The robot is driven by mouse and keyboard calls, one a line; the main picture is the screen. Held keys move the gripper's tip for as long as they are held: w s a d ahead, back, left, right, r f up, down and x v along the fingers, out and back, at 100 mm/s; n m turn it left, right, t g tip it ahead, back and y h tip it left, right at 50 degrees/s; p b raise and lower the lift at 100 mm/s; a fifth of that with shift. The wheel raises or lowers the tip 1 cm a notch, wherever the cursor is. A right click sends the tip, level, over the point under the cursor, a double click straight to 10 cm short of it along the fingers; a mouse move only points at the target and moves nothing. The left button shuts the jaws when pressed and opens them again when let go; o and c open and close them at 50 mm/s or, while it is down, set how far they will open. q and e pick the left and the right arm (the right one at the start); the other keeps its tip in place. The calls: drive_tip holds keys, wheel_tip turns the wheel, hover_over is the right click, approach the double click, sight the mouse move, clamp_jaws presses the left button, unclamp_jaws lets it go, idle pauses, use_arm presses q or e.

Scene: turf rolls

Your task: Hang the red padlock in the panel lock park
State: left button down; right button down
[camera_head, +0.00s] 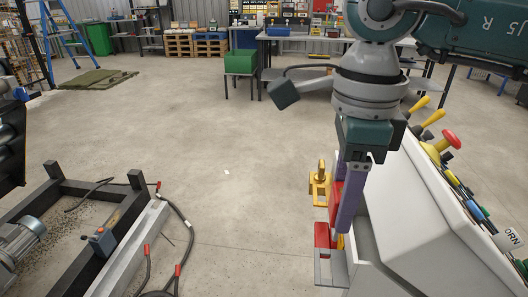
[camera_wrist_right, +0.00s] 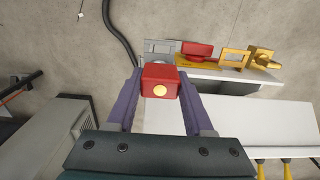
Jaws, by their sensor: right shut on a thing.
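My right gripper (camera_head: 343,228) has two purple fingers pointing down beside the white sloped panel. It is shut on the red padlock (camera_wrist_right: 160,78), whose red body with a round brass-coloured spot sits between the fingertips in the right wrist view. In the head view the padlock (camera_head: 335,200) is partly hidden by a finger. Its shackle cannot be made out. The lock park runs along the panel's edge beyond the padlock: a grey slotted bracket (camera_wrist_right: 158,46), a second red piece (camera_wrist_right: 197,49) and yellow fittings (camera_wrist_right: 235,58). My left gripper is not in view.
The white panel (camera_head: 405,225) carries yellow levers, a red mushroom button (camera_head: 451,138) and coloured buttons at right. A black frame with a motor (camera_head: 20,242) and loose cables stands at lower left. The concrete floor between is mostly clear. Workbenches stand at the back.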

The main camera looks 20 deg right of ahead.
sight(335, 234)
drive_tip(key=shift+f+b, duration=2.35)
drive_tip(key=shift+f, duration=0.25)
drive_tip(key=shift+f+b, duration=0.3)
drive_tip(key=shift+f, duration=0.05)
drive_tip(key=shift+b, duration=0.3)
drive_tip(key=shift+f+b, duration=0.4)
drive_tip(key=shift+f, duration=0.05)
drive_tip(key=shift+f+b, duration=1.05)
drive_tip(key=shift+f, duration=0.1)
drive_tip(key=shift+f+b, duration=0.85)
drive_tip(key=shift+f, duration=0.1)
drive_tip(key=shift+c, duration=1)
unclamp_jaws()
